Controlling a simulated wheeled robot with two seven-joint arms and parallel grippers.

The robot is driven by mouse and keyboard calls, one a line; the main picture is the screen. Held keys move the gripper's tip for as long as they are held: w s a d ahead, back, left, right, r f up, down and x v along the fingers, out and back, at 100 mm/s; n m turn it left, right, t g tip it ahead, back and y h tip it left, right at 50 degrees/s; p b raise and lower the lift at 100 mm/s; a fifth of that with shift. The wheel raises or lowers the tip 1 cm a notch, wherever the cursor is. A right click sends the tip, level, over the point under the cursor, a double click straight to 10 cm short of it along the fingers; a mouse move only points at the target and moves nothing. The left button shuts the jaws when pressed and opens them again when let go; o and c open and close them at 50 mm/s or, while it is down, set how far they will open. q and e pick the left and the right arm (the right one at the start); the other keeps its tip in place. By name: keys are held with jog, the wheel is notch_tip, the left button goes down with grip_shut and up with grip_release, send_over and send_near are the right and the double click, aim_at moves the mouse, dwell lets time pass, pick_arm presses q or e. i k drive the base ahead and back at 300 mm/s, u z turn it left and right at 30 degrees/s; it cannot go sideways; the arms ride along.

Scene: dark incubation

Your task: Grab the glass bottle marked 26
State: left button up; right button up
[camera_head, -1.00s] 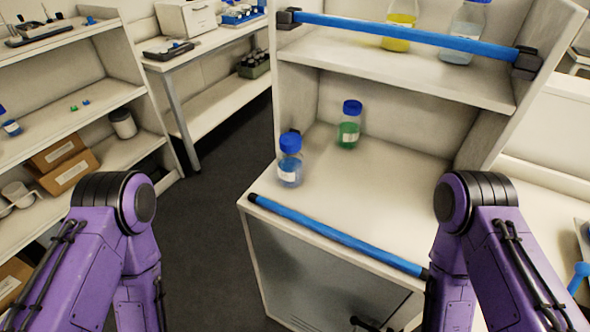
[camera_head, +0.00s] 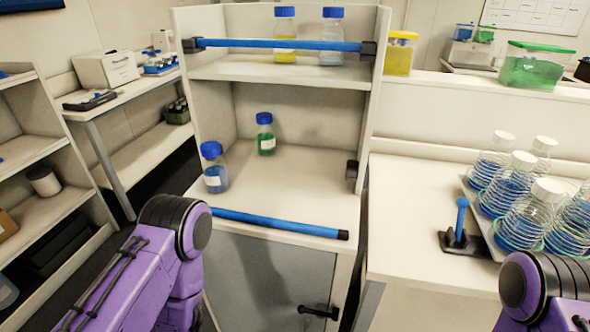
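Several glass bottles with blue caps stand in the white shelf cabinet. On its lower counter are a bottle with blue liquid (camera_head: 215,177) at the left edge and a bottle with green liquid (camera_head: 266,142) further back. On the upper shelf are a bottle with yellow liquid (camera_head: 285,42) and a bottle with pale clear liquid (camera_head: 331,45), partly behind a blue bar. The labels are too small to read, so I cannot tell which is marked 26. My two purple arms show at the bottom left and bottom right. Neither gripper is in view.
A blue bar (camera_head: 322,45) crosses the upper shelf, and another bar (camera_head: 280,223) runs along the counter's front edge. A tray of several white-capped flasks (camera_head: 476,208) and a blue-handled stand (camera_head: 460,232) are on the right bench (camera_head: 410,205). Side shelves stand at left.

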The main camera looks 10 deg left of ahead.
aim_at(216, 177)
jog(key=z, duration=2.15)
jog(key=k, duration=1.75)
jog(key=u, duration=1.55)
jog(key=i, duration=0.5)
jog(key=u, duration=0.05)
